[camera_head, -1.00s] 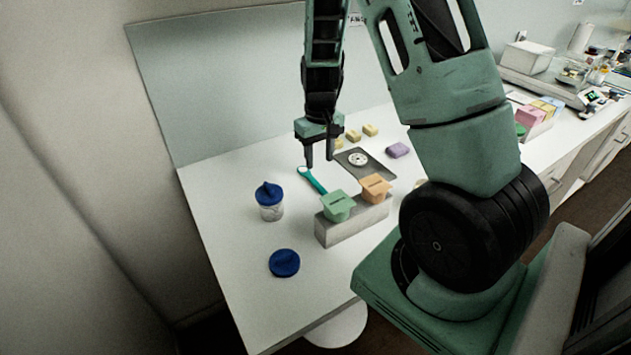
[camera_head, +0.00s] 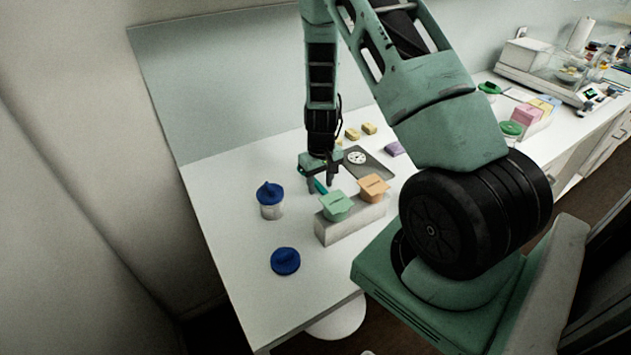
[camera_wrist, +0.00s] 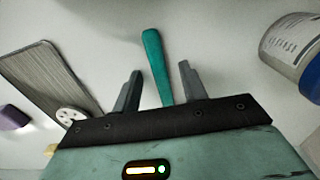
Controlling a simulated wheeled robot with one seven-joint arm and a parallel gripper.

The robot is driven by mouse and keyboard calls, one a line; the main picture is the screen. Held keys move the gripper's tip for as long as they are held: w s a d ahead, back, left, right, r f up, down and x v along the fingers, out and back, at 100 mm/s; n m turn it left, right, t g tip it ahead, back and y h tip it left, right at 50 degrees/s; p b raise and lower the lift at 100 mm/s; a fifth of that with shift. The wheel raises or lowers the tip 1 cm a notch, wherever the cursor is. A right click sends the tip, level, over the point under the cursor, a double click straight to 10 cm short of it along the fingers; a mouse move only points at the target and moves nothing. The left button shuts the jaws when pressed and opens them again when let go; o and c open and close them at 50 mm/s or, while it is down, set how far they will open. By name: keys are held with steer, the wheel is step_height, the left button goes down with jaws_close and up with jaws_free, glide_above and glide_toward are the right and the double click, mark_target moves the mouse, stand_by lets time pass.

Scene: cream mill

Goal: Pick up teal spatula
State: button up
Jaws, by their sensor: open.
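In the head view my gripper (camera_head: 321,186) is low over the table, and only a short piece of the spatula (camera_head: 320,187) shows between the fingers. The gripper holds nothing.
A grey holder (camera_head: 350,224) with a green tub (camera_head: 337,205) and an orange tub (camera_head: 373,187) stands close in front of the gripper. A blue-lidded jar (camera_head: 270,200) is at left, a blue lid (camera_head: 285,261) nearer. A grey plate (camera_head: 372,163) lies behind right.

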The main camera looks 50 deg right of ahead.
jaws_close()
steer(key=shift+r, duration=0.1)
